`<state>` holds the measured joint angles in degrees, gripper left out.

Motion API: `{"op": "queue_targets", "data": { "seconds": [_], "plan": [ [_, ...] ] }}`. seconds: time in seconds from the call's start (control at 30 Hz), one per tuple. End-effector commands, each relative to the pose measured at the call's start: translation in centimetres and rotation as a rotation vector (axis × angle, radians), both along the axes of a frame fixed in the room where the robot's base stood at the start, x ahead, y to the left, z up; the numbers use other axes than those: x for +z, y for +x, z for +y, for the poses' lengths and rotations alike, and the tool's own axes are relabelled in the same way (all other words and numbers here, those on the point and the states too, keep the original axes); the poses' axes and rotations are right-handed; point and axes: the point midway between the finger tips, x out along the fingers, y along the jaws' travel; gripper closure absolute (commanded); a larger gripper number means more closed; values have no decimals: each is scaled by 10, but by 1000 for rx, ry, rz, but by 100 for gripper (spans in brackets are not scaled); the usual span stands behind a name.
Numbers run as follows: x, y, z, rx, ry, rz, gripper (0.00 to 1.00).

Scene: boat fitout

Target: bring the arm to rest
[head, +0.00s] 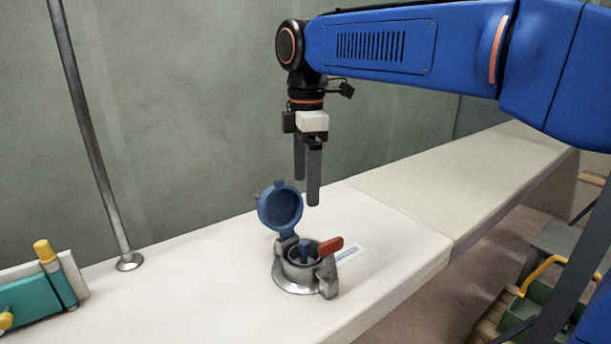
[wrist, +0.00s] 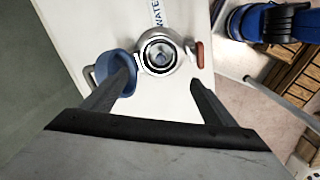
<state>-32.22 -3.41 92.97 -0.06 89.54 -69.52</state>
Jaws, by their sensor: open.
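My gripper (head: 307,178) hangs pointing down from my blue arm, above the white counter (head: 160,285). Its two dark fingers are apart with nothing between them, as the wrist view also shows (wrist: 160,93). Below it stands a round metal deck fitting (head: 298,272) with its blue lid (head: 281,208) swung up and open. A blue piece sits inside its opening. A red-orange lever (head: 330,246) sticks out at its right side. The wrist view shows the fitting (wrist: 160,52) just beyond the fingertips, the blue lid (wrist: 116,70) partly behind the left finger.
A label reading "WATER" (wrist: 157,14) lies beside the fitting. A metal post (head: 92,140) rises from the counter at left, near a teal and yellow item (head: 40,285). A green crate with a yellow handle (head: 530,305) is low at right. The counter beyond the fitting is clear.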

Motion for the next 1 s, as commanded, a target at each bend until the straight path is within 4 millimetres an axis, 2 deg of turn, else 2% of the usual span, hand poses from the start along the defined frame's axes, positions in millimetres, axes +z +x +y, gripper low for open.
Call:
{"op": "queue_targets", "data": {
  "seconds": [0.17, 0.37, 0.5, 0.7, 1.0],
  "plan": [
    [2, -5, -15, -60, 9, -12, 20],
    [-15, -26, -71, -316, 46, -59, 20],
    [-34, -47, -113, -533, 80, -94, 20],
    [-68, -83, -165, -836, 136, -145, 20],
    [-131, -143, -226, -1286, 238, -215, 20]
  ]
}}
